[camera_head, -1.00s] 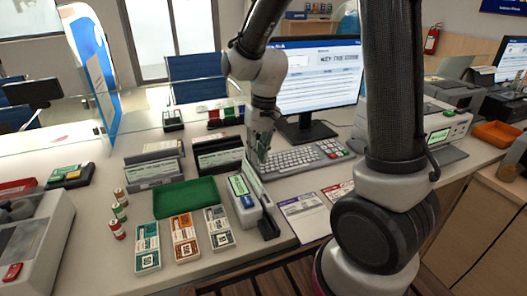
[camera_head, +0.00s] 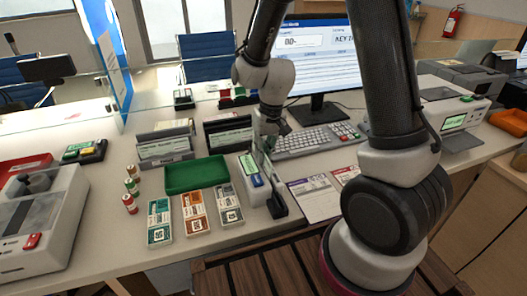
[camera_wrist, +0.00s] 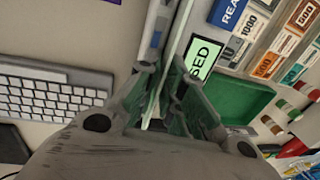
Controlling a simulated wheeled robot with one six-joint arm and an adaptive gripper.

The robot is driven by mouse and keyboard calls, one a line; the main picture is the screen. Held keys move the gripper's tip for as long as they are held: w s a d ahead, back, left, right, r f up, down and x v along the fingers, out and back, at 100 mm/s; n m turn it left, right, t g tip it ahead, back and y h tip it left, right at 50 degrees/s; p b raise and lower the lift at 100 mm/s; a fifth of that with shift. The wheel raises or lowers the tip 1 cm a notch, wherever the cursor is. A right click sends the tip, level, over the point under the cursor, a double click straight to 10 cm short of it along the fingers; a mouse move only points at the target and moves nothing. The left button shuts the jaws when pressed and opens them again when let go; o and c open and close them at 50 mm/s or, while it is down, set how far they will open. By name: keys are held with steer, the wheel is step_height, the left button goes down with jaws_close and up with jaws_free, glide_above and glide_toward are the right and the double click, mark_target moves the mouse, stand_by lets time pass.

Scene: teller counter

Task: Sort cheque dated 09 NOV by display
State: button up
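My gripper (camera_head: 268,136) points down over the small cheque reader (camera_head: 252,180). In the wrist view its two fingers (camera_wrist: 165,68) close in on both sides of a thin, pale-green upright sheet, the cheque (camera_wrist: 178,38). The cheque stands on edge along the reader's slot; its date cannot be read. The reader's lit green screen (camera_wrist: 202,58) shows letters ending in "ED". The monitor (camera_head: 320,58) shows "00-" and a heading starting "KEY".
A keyboard (camera_head: 316,140) lies right of the reader. Banknote stacks in teal (camera_head: 159,222), orange (camera_head: 194,213) and grey (camera_head: 228,208) lie in front of the tray. Coin rolls (camera_head: 131,188) stand at left. Printed forms (camera_head: 314,197) lie right of the reader.

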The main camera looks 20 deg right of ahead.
steer(key=shift+r, duration=0.1)
jaws_close()
step_height(320, 180, up, 11)
steer(key=shift+r, duration=0.2)
stand_by(1.6)
steer(key=shift+w+a, duration=0.1)
